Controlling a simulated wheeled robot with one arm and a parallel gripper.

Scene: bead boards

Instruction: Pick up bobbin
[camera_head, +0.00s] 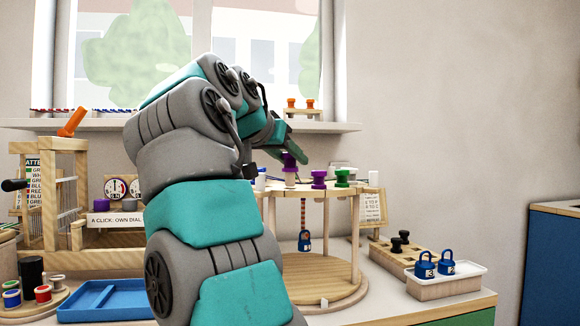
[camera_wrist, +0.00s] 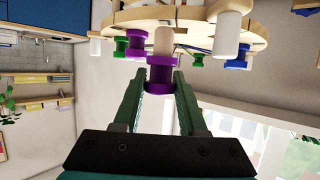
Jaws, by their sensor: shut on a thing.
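My gripper (camera_head: 284,150) is over the round wooden stand (camera_head: 322,190), its jaws shut on a purple bobbin (camera_head: 290,160). In the wrist view the bobbin (camera_wrist: 160,77) sits between the two fingertips (camera_wrist: 160,84), in line with a pale peg (camera_wrist: 164,40) of the stand. In the head view it is at the top of that peg; I cannot tell whether it is still around it. A second purple bobbin (camera_head: 318,180) and a green bobbin (camera_head: 342,178) stand on the stand to the right. My arm hides the stand's left part.
A tray with blue padlocks (camera_head: 425,266) and a block with black knobs (camera_head: 399,241) are at right. A blue tray (camera_head: 108,300), small spools (camera_head: 42,293) and a wooden frame (camera_head: 62,190) are at left.

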